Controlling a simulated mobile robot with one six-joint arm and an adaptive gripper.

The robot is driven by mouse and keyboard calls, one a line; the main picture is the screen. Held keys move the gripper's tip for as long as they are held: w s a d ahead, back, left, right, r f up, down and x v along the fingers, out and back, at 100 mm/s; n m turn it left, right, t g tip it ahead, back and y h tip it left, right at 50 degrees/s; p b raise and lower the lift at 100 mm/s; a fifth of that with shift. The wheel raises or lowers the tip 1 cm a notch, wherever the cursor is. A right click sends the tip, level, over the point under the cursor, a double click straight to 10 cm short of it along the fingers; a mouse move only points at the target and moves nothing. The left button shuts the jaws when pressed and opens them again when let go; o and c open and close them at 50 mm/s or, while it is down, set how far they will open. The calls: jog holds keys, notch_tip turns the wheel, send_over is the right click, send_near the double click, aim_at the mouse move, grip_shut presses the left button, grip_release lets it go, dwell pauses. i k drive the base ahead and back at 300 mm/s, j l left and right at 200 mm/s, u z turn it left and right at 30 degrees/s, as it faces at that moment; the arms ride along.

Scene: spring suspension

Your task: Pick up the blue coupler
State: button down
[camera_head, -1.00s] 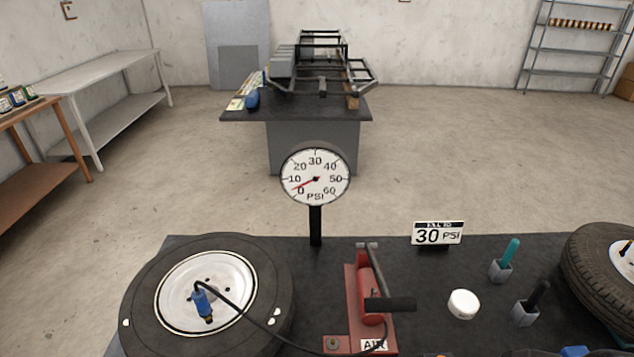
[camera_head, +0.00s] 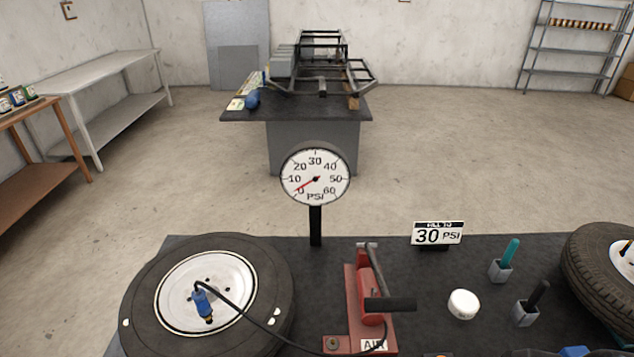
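The blue coupler (camera_head: 202,302) is on the left wheel, standing over the white rim a little left of its middle. It leans slightly. A black hose runs from its top, over the tyre (camera_head: 150,327) and down toward the red air pump (camera_head: 369,290). Whether the coupler is seated on a valve cannot be told.
A gauge (camera_head: 315,178) on a black post reads near 0 PSI. A 30 PSI sign (camera_head: 437,233), a white round cap (camera_head: 464,304) and two small holders (camera_head: 501,270) (camera_head: 525,312) stand right of the pump. Another tyre (camera_head: 600,285) lies at the right edge.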

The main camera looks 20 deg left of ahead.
aim_at(203, 306)
jog(key=u, duration=1.8)
jog(key=i+u, duration=0.3)
jog(key=k+j, duration=0.05)
